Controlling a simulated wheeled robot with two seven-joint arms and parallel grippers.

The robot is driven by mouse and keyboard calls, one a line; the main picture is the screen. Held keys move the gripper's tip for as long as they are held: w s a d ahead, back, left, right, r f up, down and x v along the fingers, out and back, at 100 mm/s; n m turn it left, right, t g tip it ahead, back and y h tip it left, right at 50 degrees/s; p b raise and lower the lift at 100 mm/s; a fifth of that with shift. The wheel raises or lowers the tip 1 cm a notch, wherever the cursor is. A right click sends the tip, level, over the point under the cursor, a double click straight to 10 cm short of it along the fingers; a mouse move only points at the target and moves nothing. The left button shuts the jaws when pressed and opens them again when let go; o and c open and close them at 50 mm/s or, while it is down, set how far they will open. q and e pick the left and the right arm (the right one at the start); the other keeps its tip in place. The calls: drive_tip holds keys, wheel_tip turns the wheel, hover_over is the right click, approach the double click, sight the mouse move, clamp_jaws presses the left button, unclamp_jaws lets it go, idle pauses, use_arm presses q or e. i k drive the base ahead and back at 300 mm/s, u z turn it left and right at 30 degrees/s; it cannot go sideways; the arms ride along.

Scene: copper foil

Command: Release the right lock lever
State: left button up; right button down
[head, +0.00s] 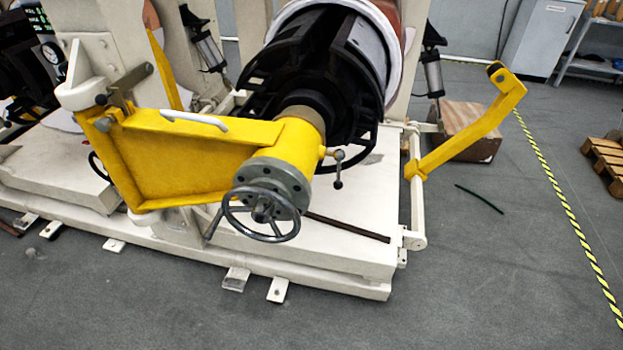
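A yellow bent lever (462,130) stands at the right end of the machine. It is joined to a white upright bar (418,195) and slants up to the right, with a dark knob (495,70) at its upper end. A small dark lever with ball ends (338,170) sits on the right side of the yellow hub. A grey lever (130,82) sits at the left end of the yellow swing arm (185,155). The picture does not label which one is the right lock lever. Neither of my grippers is in view.
A grey handwheel (262,212) juts forward from the hub. The white machine base (330,262) has feet sticking out at the front. A brown box (470,135) stands behind the yellow lever. A dark thin rod (480,198) lies on the floor. The floor in front is clear.

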sight(339, 154)
drive_tip(key=i, duration=1)
